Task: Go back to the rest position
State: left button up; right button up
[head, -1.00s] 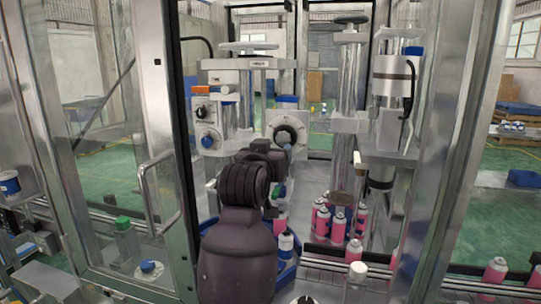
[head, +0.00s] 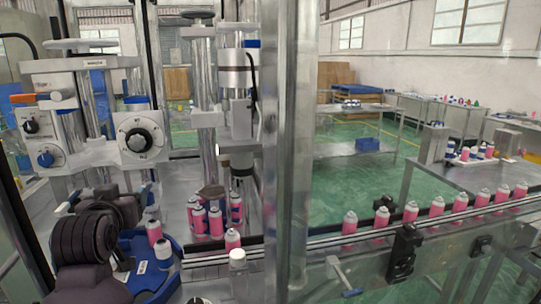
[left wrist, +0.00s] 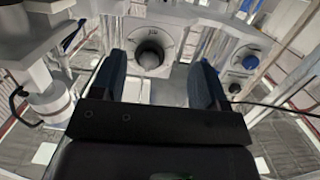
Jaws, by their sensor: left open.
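My left arm comes in at the lower left of the head view, in front of the crimping machine. Its dark wrist hides the fingertips there. In the left wrist view my left gripper (left wrist: 160,82) is open, its two blue-black fingers apart with nothing held between them. Beyond the fingers that view shows the machine's round dial (left wrist: 149,55); the dial also shows in the head view (head: 136,136). Pink cans with white tops stand beside the wrist, one (head: 154,232) by the blue round fixture (head: 133,242). My right gripper is in neither view.
A steel frame post (head: 290,150) rises close to the middle. Work tables (head: 355,150) stand farther back on green floor.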

pick_arm(q)
jog(key=s+f+m+g+h, duration=0.1)
jog(key=s+f+g, duration=0.45)
jog(key=f, duration=0.75)
jog(key=s+d+f+m+g+h, duration=0.1)
jog(key=s+f+g, duration=0.1)
jog(key=s+f, duration=0.55)
jog(key=s+d+f+g, duration=0.15)
jog(key=s+f, duration=0.25)
jog(key=s, duration=0.7)
jog(key=s+d+f+m+g+h, duration=0.1)
jog(key=s+f+g, duration=0.2)
jog(key=s+f, duration=0.45)
jog(key=w+f+t+b, duration=0.1)
jog(key=w+f+t, duration=0.5)
jog(key=f, duration=0.4)
jog(key=shift+w+f+m+t+h, duration=0.2)
jog(key=shift+m+t+h, duration=0.2)
jog(key=shift+t, duration=0.5)
